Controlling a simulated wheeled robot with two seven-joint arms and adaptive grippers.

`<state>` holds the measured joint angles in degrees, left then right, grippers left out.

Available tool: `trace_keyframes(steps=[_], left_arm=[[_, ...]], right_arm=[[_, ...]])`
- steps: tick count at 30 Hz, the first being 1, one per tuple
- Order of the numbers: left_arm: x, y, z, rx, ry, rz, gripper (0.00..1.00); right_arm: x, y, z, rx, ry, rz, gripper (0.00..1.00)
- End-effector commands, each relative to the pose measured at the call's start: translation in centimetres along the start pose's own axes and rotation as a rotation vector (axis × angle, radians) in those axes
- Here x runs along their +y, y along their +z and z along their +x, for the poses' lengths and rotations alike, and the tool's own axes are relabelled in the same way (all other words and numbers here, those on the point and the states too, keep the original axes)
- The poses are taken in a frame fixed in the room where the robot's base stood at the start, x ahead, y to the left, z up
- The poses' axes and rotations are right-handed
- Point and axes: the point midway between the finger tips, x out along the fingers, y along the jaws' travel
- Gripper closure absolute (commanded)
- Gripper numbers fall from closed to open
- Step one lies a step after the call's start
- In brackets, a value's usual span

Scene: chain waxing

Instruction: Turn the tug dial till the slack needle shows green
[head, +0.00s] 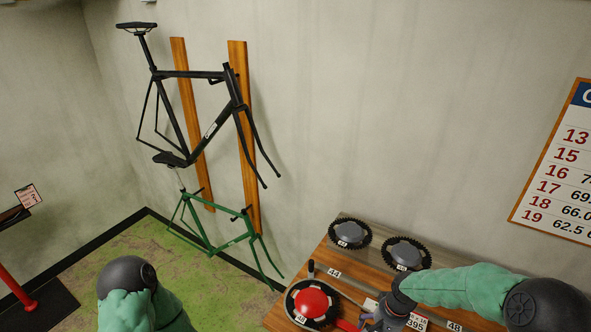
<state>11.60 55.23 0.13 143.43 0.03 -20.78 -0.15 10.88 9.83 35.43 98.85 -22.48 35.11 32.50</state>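I cannot tell whether this is the tug dial. No slack needle or green mark on a gauge can be made out. My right gripper (376,320) is low over the bench, just right of the red knob, and cut by the bottom edge. Its fingers are too hidden to tell open from shut. My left arm shows at the lower left, but its gripper is out of view.
Two toothed rings with grey hubs, one at the left (350,233) and one at the right (406,253), lie at the back of the bench. Bicycle frames (190,100) hang on the wall. A number chart (560,170) hangs right.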

Motion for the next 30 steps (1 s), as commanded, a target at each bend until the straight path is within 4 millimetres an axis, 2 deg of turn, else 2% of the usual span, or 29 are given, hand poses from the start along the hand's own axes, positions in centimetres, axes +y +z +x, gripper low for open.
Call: trace_keyframes(steps=[5, 12, 15, 21, 30], left_arm=[[0.0, 0.0, 0.0, 0.0, 0.0, 0.0, 0.6], [0.0, 0.0, 0.0, 0.0, 0.0, 0.0, 0.6], [0.0, 0.0, 0.0, 0.0, 0.0, 0.0, 0.6], [0.0, 0.0, 0.0, 0.0, 0.0, 0.0, 0.6], [0.0, 0.0, 0.0, 0.0, 0.0, 0.0, 0.6]], right_arm=[[-1.8, 2.5, 3.7, -0.033, -0.062, -0.056, 0.0], [-4.4, 8.5, 10.1, -0.068, -0.172, -0.137, 0.0], [-4.9, 11.1, 12.3, -0.071, -0.202, -0.16, 0.0], [-5.0, 15.2, 14.9, -0.064, -0.227, -0.193, 0.0], [-4.1, 19.9, 17.1, -0.052, -0.219, -0.228, 0.0]])
